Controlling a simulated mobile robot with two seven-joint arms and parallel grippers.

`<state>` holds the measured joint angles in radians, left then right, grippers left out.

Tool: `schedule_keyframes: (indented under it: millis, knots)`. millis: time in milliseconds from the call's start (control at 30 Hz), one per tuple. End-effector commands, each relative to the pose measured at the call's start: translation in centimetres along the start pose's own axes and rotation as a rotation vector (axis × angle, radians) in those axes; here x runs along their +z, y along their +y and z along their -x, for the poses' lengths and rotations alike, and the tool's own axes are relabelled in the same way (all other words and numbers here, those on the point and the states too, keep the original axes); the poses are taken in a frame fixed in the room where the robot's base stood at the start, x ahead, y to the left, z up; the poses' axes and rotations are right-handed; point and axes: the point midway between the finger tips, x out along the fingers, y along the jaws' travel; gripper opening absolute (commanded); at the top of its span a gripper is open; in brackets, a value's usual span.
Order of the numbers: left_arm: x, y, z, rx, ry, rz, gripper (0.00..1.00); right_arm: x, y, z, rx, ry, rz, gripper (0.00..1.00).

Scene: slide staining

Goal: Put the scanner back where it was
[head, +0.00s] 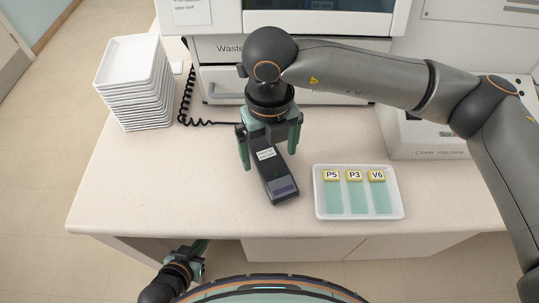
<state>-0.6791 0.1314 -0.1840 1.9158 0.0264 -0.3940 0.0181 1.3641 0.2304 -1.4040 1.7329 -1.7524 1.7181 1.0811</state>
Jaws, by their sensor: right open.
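The scanner (279,186) is a dark handheld device with a grey-blue screen and a white label. It lies on the pale counter (140,190), its screen end toward me. My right gripper (268,158) is above the scanner's far end, open, with one green finger on each side of it. The gripper body hides the scanner's far end. My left gripper (199,254) is low at the bottom left, in front of the counter's edge, and its jaws do not show clearly.
A white tray (316,208) with slides labelled P5, P3 and V6 lies right of the scanner. A stack of white trays (135,85) stands at the back left. A black coiled cord (186,98) runs along the machine (225,82). A cover machine (425,135) stands at right.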

Motion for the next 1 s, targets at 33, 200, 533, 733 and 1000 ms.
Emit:
schedule_keyframes:
  millis: [33, 200, 533, 733, 1000]
  knots:
    - [0.2, 0.0, -0.2, 0.0, 0.0, 0.0, 0.0, 0.1, 0.1, 1.1, 0.0, -0.005, 0.003, 1.0]
    - [0.5, 0.0, -0.4, 0.0, -0.001, 0.0, 0.0, 0.1, 0.0, 5.0, -0.001, -0.005, 0.0, 1.0]
    - [0.7, 0.0, -0.6, 0.0, -0.002, 0.0, 0.0, 0.0, 0.0, 9.4, -0.001, 0.0, 0.001, 1.0]
    - [0.7, 0.0, -0.6, 0.0, -0.002, 0.0, 0.0, -0.1, 0.0, 9.7, 0.0, 0.001, 0.001, 1.0]
    - [0.7, -0.1, -0.6, 0.0, -0.002, 0.0, 0.0, 0.0, 0.0, 9.7, 0.0, 0.0, 0.001, 1.0]
